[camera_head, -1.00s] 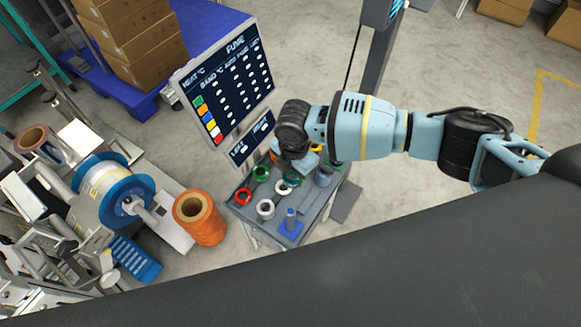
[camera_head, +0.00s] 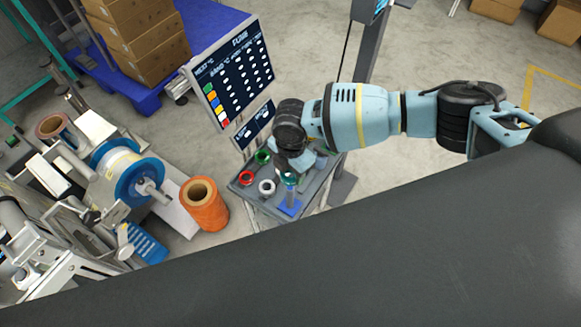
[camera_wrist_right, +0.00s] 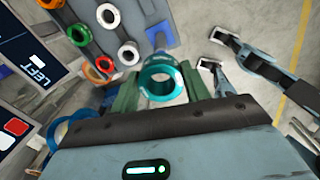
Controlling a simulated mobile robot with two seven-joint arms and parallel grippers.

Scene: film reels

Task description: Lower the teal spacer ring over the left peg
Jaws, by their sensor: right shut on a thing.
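My right gripper (camera_head: 293,164) reaches down from above the grey tray (camera_head: 237,187), partly hiding its own fingers in the head view. In the right wrist view the gripper (camera_wrist_right: 160,92) is shut on the teal spacer ring (camera_wrist_right: 162,77), whose open hole shows. In the head view the ring (camera_head: 289,179) appears at the upper end of the upright peg (camera_head: 291,195) on a blue base (camera_head: 288,209). I cannot tell whether it is around the peg or just above it. My left gripper is not in view.
A red ring (camera_head: 246,178), a white ring (camera_head: 267,187) and a green ring (camera_head: 262,157) lie on the tray left of the peg. A display panel (camera_head: 231,75) stands behind it. An orange spool (camera_head: 203,207) stands to the left.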

